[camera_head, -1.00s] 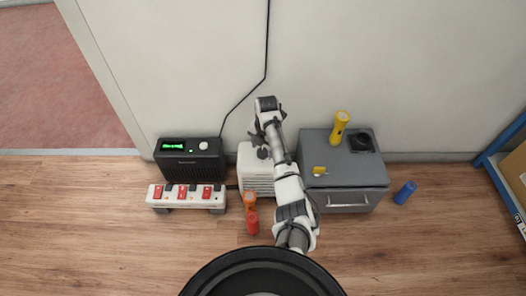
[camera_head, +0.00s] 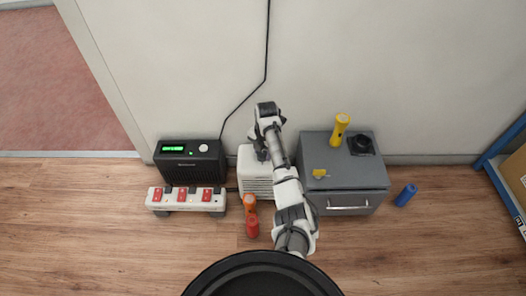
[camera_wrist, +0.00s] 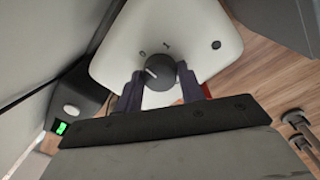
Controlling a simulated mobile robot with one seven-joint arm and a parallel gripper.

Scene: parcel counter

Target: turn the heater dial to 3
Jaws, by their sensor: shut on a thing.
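The heater (camera_head: 251,176) is a white box with a slatted front, standing on the floor against the wall, partly hidden by my arm. Its dark round dial (camera_wrist: 158,76) shows in the wrist view on the white top face. A pale pointer line on the dial points to the upper left. My gripper (camera_wrist: 159,72) is shut on the dial, one finger on each side. In the head view my gripper (camera_head: 261,153) is over the heater's top, and the dial is hidden there.
A black radio (camera_head: 190,160) and a power strip (camera_head: 186,199) stand left. A grey cabinet (camera_head: 345,180) stands right, bearing a yellow flashlight (camera_head: 340,129). Orange (camera_head: 250,203) and red (camera_head: 252,226) objects sit in front of the heater. A blue cylinder (camera_head: 406,195) is farther right.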

